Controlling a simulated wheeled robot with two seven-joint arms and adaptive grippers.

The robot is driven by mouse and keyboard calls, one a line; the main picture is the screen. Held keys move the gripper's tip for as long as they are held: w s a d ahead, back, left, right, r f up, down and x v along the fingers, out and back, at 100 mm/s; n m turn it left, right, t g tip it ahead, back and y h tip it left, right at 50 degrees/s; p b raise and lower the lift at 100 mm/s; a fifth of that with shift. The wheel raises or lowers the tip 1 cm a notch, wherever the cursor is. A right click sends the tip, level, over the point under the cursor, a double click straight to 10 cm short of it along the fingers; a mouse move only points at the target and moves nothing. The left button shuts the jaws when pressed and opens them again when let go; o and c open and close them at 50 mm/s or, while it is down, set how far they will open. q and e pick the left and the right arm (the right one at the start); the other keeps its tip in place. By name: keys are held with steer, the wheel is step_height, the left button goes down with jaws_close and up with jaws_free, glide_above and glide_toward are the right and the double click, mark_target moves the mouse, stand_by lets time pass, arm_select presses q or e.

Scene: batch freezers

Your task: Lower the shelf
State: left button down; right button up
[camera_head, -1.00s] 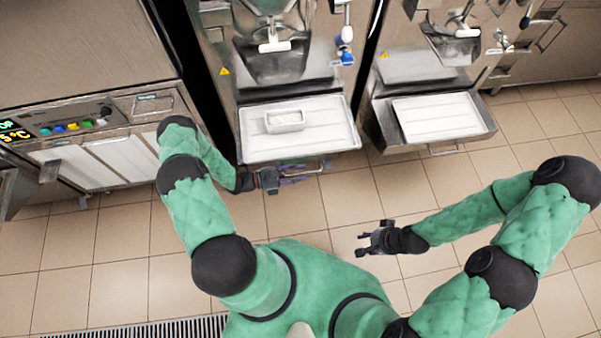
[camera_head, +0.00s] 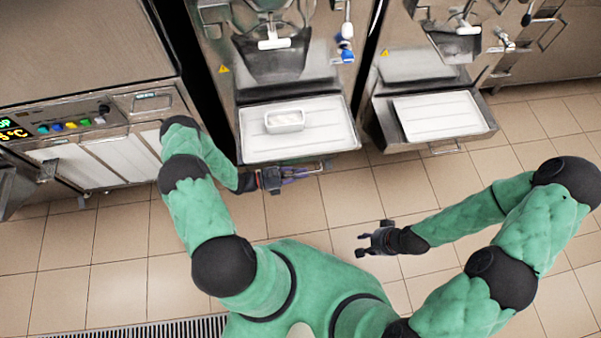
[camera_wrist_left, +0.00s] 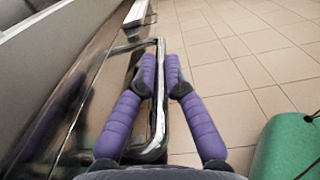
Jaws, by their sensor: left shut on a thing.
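The shelf (camera_head: 242,128) is the metal ledge on the front of the middle freezer in the head view, with a white tray (camera_head: 330,135) on it. Its bar handle (camera_head: 318,168) runs along the front edge, and shows in the left wrist view too (camera_wrist_left: 160,85). My left gripper (camera_head: 300,174) is at the handle. In the left wrist view its purple fingers (camera_wrist_left: 160,75) lie either side of the bar and are shut on it. My right gripper (camera_head: 366,241) is away from the shelf over the floor, its fingers apart, holding nothing visible.
A small white container (camera_head: 284,121) stands on the tray. The right freezer has its own shelf with a white tray (camera_head: 438,115). A cabinet with a lit control panel (camera_head: 60,128) stands at left. Tiled floor (camera_head: 100,265) around me is clear.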

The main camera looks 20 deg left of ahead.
arm_select(q)
step_height(320, 180, down, 11)
steer(key=b, duration=0.8)
steer(key=shift+f, duration=0.1)
steer(key=c, duration=1.3)
jaws_free()
steer(key=v, duration=1.2)
